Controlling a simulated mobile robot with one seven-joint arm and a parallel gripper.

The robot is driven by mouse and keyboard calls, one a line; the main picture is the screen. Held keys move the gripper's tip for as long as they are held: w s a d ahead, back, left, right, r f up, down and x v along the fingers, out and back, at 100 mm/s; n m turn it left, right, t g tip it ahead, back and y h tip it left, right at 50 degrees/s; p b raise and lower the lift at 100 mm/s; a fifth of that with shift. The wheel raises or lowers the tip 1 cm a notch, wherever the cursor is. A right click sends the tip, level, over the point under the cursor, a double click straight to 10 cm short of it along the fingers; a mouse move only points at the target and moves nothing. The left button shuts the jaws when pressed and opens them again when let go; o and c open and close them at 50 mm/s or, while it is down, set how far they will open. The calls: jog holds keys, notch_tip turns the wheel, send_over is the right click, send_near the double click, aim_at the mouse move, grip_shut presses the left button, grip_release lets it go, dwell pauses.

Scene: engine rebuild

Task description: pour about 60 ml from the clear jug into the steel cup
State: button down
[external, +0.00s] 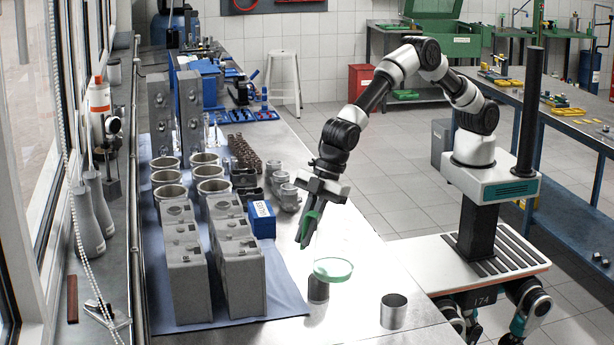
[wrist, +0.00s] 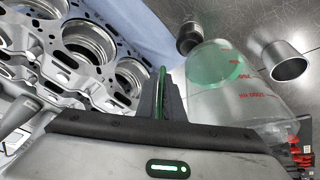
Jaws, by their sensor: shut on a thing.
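The clear jug (external: 333,268), with green liquid low inside, hangs at my gripper (external: 306,228) near the bench's right side and looks about upright. In the wrist view the jug (wrist: 236,92) shows red volume marks and stands just right of the gripper fingers (wrist: 165,95). The shiny steel cup (external: 394,314) stands on the bench, to the right of and nearer than the jug, apart from it. It also shows in the wrist view (wrist: 289,66), beyond the jug. The liquid's exact level is unreadable.
A darker small cylinder (external: 318,290) stands just under and beside the jug. A blue mat (external: 285,298) at the left carries grey engine blocks (external: 240,275), cylinder liners and a blue box (external: 262,218). Bare bench lies around the steel cup.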

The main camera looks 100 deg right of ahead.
aim_at(324, 227)
jog(key=s+a+r+t+h+b, duration=0.1)
jog(key=b, duration=0.1)
jog(key=s+a+t+h+b, duration=0.1)
jog(key=b, duration=0.2)
jog(key=shift+s+a+r+n+t, duration=0.1)
jog(key=shift+a+r+n+t, duration=0.15)
jog(key=shift+r+n+t, duration=0.15)
jog(key=shift+s+a+f+h+b, duration=0.2)
jog(key=shift+f+h+b, duration=0.25)
jog(key=shift+b, duration=0.4)
jog(key=shift+s+a+t+h+b, duration=0.35)
jog(key=shift+s+a+t+b, duration=0.15)
jog(key=shift+b, duration=0.7)
jog(key=shift+a+r+n+t, duration=0.1)
jog(key=shift+r+n+t, duration=0.2)
jog(key=shift+r, duration=0.1)
jog(key=b, duration=0.1)
jog(key=s+a+t+h+b, duration=0.1)
jog(key=b, duration=0.1)
jog(key=shift+s+a+r+h, duration=0.1)
jog(key=shift+r+h, duration=0.2)
jog(key=shift+r, duration=0.05)
jog(key=shift+s+a+r+n+t+h+b, duration=0.4)
jog(key=shift+s+a+r+t+h+b, duration=0.15)
jog(key=shift+t, duration=0.35)
jog(key=shift+r, duration=0.25)
jog(key=shift+s+a+r+t+h, duration=0.1)
jog(key=shift+s+a+t+h, duration=0.2)
jog(key=shift+s+t, duration=0.1)
